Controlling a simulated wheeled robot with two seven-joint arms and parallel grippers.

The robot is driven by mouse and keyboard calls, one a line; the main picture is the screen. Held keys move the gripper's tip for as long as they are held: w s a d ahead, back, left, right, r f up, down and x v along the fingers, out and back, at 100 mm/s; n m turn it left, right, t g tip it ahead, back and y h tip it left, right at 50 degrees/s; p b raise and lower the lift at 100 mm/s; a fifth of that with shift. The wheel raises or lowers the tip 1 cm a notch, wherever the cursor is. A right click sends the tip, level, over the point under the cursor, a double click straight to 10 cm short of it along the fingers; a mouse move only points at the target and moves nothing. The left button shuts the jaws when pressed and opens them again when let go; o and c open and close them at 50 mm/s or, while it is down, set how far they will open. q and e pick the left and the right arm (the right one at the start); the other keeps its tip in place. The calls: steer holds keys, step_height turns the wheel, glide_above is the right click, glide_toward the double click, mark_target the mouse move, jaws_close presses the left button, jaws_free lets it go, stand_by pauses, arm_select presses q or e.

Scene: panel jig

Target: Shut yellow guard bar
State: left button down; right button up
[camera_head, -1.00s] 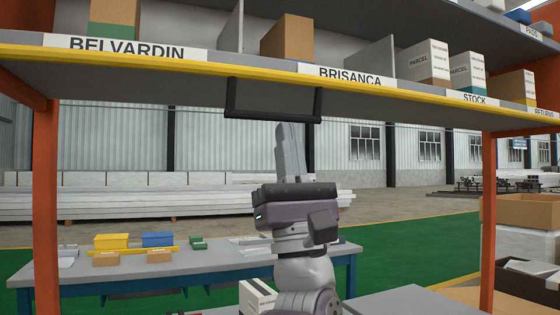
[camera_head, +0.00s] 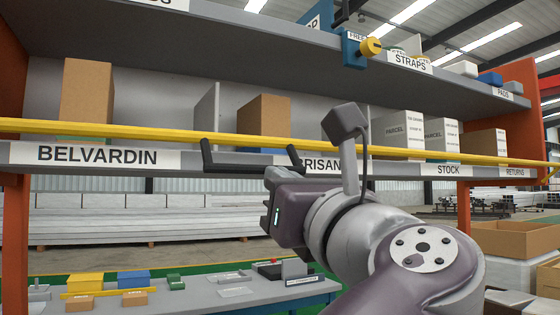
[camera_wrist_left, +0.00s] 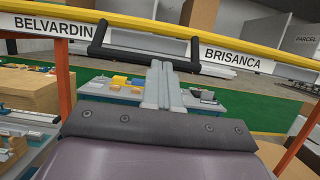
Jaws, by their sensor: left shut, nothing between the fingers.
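The yellow guard bar (camera_head: 225,138) runs across the front of the middle shelf, just above its labelled edge. Its black U-shaped handle (camera_head: 246,166) sticks out from it near the BRISANCA label, and shows whole in the left wrist view (camera_wrist_left: 143,58). In the left wrist view the shut, empty fingers (camera_wrist_left: 158,72) overlap the handle's crosspiece. I cannot tell whether they touch it. My right gripper is not in view.
Cartons (camera_head: 263,122) and grey dividers stand on the shelf behind the bar. A blue box with a yellow knob (camera_head: 371,47) is on the upper shelf edge. An orange post (camera_head: 15,240) stands at left. A low table (camera_head: 215,295) with small bins is behind.

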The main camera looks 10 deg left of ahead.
arm_select(q)
steer(key=shift+w+a+r+g+h+p, duration=0.35)
steer(key=shift+w+r+g+h+p, duration=0.25)
steer(key=shift+r+p, duration=1.3)
steer(key=shift+w+a+r+g+h+p, duration=0.35)
steer(key=shift+r+g+p, duration=0.7)
steer(key=shift+p, duration=1.5)
steer(key=shift+w+a+r+g+h+p, duration=0.3)
steer(key=shift+w+r+g+h+p, duration=0.2)
steer(key=shift+r+p, duration=1.5)
steer(key=shift+w+f, duration=0.1)
steer(key=shift+f, duration=0.25)
